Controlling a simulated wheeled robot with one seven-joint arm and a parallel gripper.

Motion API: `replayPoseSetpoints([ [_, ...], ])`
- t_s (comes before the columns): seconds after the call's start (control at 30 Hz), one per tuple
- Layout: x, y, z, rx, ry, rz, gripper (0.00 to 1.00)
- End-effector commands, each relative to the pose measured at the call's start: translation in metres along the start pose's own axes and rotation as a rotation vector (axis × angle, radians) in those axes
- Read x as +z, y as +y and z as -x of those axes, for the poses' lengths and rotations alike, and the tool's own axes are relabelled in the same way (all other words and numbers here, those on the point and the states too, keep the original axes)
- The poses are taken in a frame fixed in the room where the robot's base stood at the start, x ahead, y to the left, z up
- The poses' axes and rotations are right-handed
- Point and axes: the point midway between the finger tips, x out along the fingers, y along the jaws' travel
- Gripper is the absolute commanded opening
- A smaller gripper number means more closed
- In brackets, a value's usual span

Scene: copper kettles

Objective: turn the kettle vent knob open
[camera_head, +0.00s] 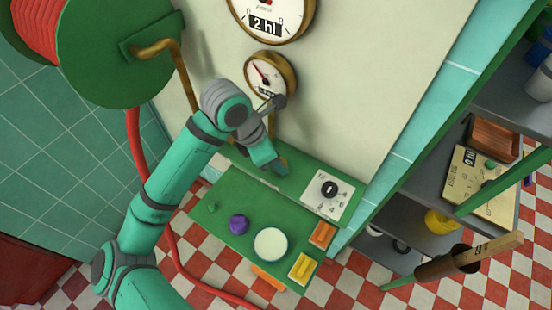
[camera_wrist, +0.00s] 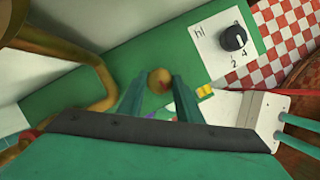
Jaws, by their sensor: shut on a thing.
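A small round brown-gold knob (camera_wrist: 159,79) sits between my fingertips in the wrist view, over the green panel. I take it for the vent knob; its base and turn angle are hidden. My gripper (camera_wrist: 159,86) is shut on it, a finger on each side. In the head view my gripper (camera_head: 277,168) reaches down to the green ledge (camera_head: 298,186) on the wall, and the knob is mostly hidden there. A black dial knob (camera_head: 329,189) on a white numbered plate is to the right, apart from my gripper; it also shows in the wrist view (camera_wrist: 233,38).
Two gauges (camera_head: 271,75) hang on the wall above my gripper. A brass pipe (camera_wrist: 98,72) bends close on the left. A lower green shelf (camera_head: 216,217) holds a purple knob-like thing (camera_head: 238,224) and a white round dish (camera_head: 270,244). Grey shelves (camera_head: 432,165) stand at right.

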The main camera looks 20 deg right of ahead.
Motion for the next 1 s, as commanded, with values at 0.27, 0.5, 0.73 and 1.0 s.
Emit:
replayPoseSetpoints([
  [0.27,-0.0009,-0.0023,0.0006,0.099,0.003,0.231,0.09],
  [0.5,0.0000,-0.0043,0.0001,0.184,0.004,0.437,0.09],
  [0.73,0.0008,-0.0053,-0.0002,0.256,0.004,0.611,0.09],
  [1.0,0.0019,-0.0060,-0.0008,0.312,0.003,0.749,0.09],
])
